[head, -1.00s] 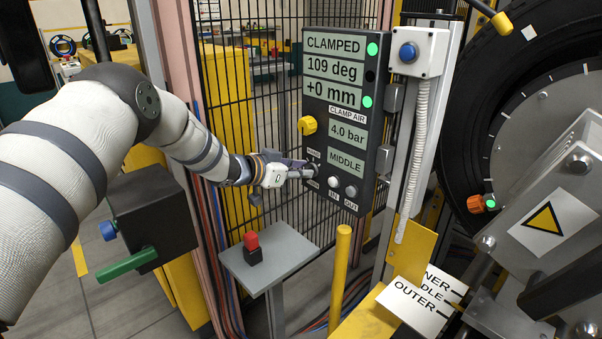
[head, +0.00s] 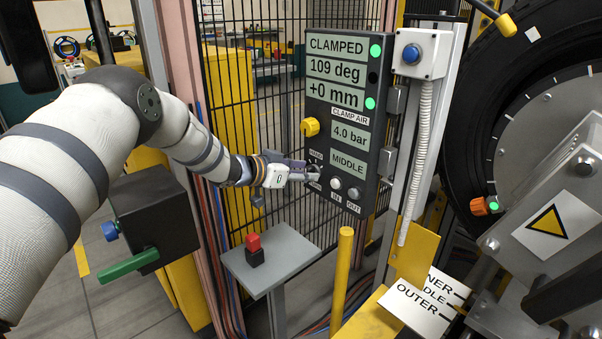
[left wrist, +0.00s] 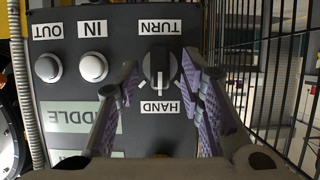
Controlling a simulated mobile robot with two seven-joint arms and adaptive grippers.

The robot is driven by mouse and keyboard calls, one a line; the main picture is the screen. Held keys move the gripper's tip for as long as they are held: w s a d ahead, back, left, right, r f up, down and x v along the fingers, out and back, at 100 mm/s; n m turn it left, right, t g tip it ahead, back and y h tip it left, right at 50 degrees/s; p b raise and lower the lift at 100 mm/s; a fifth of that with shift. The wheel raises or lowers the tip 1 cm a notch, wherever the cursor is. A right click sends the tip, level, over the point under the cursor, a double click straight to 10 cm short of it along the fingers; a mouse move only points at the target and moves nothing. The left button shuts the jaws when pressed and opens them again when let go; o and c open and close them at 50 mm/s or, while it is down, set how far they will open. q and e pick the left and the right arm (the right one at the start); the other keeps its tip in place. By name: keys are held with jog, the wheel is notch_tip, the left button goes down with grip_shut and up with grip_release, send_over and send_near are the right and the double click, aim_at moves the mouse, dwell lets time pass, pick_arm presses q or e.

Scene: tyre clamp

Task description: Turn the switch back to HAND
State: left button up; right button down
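The switch (left wrist: 160,68) is a dark round knob with a raised grip bar, on the dark control panel (head: 340,222). In the left wrist view, upside down, the TURN label (left wrist: 160,27) is above it and the HAND label (left wrist: 158,107) below. The bar stands along the line between the labels, with a pale mark at its HAND end. My left gripper (left wrist: 160,64) has one finger on each side of the knob, with gaps visible, so it looks open around it. In the head view the left gripper (head: 308,171) partly hides the switch. My right gripper is not in view.
The IN button (left wrist: 93,67) and OUT button (left wrist: 48,68) sit beside the switch. A yellow knob (head: 310,127) is higher on the panel. The display (head: 347,163) reads MIDDLE. A small table (head: 285,263) with a red button (head: 253,242) and a yellow post (head: 341,275) stand below.

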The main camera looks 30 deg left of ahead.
pick_arm(q)
jog(key=v, duration=1.2)
jog(key=shift+f, duration=0.1)
